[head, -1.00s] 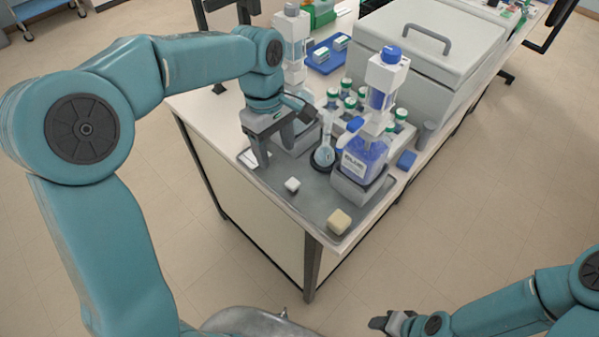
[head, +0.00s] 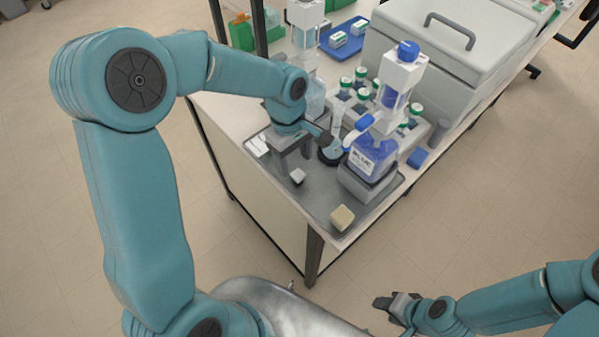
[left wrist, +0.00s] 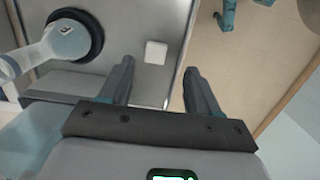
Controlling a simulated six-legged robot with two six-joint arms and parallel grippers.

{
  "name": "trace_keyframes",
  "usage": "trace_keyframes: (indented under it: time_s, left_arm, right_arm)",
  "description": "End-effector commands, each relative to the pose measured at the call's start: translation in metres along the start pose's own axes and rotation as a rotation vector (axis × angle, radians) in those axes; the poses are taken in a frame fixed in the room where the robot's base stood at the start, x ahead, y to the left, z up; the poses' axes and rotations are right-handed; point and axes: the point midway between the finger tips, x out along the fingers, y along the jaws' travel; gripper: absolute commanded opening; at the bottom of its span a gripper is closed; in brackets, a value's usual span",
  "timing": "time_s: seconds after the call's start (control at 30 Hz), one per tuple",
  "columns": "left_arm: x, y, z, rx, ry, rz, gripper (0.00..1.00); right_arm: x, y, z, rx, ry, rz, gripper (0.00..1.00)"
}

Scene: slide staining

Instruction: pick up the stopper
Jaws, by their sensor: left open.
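A small white block-like piece (head: 297,176), which I take to be the stopper, lies on the grey tray (head: 318,203) near the bench corner. In the left wrist view the white piece (left wrist: 155,53) shows between and beyond the fingertips, apart from both. My left gripper (head: 295,163) is open and empty, just above and beside the piece. Its jaws also show in the left wrist view (left wrist: 159,70). A glass flask (head: 335,145) stands in a black ring beside the gripper. My right gripper (head: 388,303) is at the bottom right, off the bench; its jaws are unclear.
A blue-labelled bottle (head: 372,157) stands on a grey stand right of the flask. A beige block (head: 342,218) lies near the tray's front corner. Several green-capped vials (head: 362,94) and a large grey lidded box (head: 440,55) stand behind. The tray's front part is mostly clear.

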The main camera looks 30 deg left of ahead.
Motion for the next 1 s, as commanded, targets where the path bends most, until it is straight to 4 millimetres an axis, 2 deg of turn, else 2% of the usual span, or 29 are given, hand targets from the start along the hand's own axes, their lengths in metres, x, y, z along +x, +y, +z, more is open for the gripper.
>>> trace_keyframes:
  time_s: [0.17,0.4,0.67,0.73,0.87,1.0]
  left_arm:
    - [0.014,0.004,-0.001,-0.001,-0.002,-0.004,0.62]
    - [0.050,0.010,-0.002,-0.001,-0.001,-0.003,0.62]
    - [0.055,0.011,-0.003,-0.002,0.000,0.001,0.62]
    - [0.055,0.011,-0.003,-0.002,0.000,0.001,0.45]
    - [0.055,0.011,-0.003,-0.001,0.000,0.001,0.03]
    - [0.055,0.011,-0.003,-0.001,0.000,0.002,0.02]
  right_arm:
    - [-0.007,-0.003,0.000,0.000,0.000,0.000,0.49]
    - [-0.015,-0.006,0.000,0.000,0.000,0.000,0.49]
    - [-0.015,-0.005,0.001,0.000,0.000,0.000,0.49]
    - [-0.015,-0.005,0.001,0.000,0.000,0.000,0.49]
    - [-0.015,-0.005,0.000,0.000,0.000,0.000,0.49]
    - [-0.015,-0.005,0.000,0.000,0.000,0.000,0.49]
